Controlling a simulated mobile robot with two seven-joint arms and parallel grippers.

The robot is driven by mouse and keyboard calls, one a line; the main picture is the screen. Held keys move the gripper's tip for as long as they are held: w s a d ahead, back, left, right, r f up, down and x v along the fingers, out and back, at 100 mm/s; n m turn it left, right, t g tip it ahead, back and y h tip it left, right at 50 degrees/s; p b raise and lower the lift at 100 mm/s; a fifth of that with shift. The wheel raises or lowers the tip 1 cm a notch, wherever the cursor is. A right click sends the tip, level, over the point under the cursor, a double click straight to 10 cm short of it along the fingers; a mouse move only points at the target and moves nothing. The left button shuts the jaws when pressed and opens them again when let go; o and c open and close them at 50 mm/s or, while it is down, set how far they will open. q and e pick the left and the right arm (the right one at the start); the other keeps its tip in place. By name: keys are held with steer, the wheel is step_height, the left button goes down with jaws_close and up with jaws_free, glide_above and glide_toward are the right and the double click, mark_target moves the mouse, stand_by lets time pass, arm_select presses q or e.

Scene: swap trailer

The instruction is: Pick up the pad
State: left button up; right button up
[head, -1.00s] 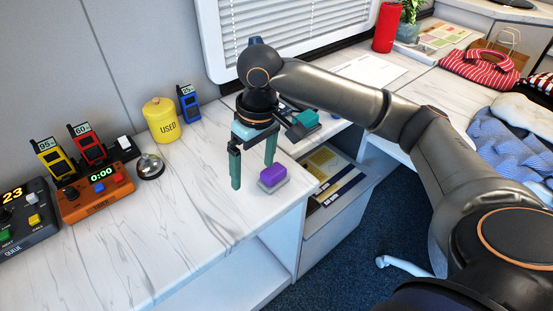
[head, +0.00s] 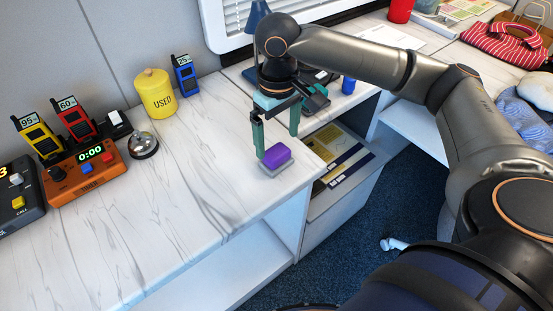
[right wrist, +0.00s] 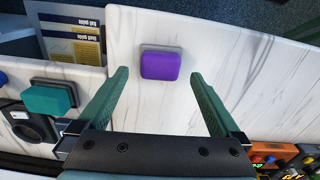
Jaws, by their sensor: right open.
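The pad (head: 276,155) is a small purple block on a grey base, lying on the white marble-patterned counter near its front edge. It also shows in the right wrist view (right wrist: 160,66), ahead of the fingertips and between their lines. My right gripper (head: 277,146) is open and empty, pointing down, with its fingers just behind and above the pad in the head view. The right wrist view shows both green fingers (right wrist: 162,82) spread wider than the pad. Whether a finger touches the pad cannot be told. My left gripper is not in view.
A yellow USED canister (head: 155,94), a blue device (head: 185,76), a bell (head: 143,145) and an orange timer box (head: 85,174) stand left of the gripper. A teal pad (right wrist: 48,99) shows in the wrist view. The counter's middle is clear.

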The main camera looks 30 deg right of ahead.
mark_target(277, 151)
step_height(277, 151, down, 4)
steer(key=shift+w+b, duration=0.1)
steer(key=shift+b, duration=0.7)
steer(key=shift+f, duration=0.6)
steer(key=shift+c, duration=0.2)
steer(key=c, duration=1)
steer(key=shift+c, duration=0.2)
steer(key=shift+r, duration=0.15)
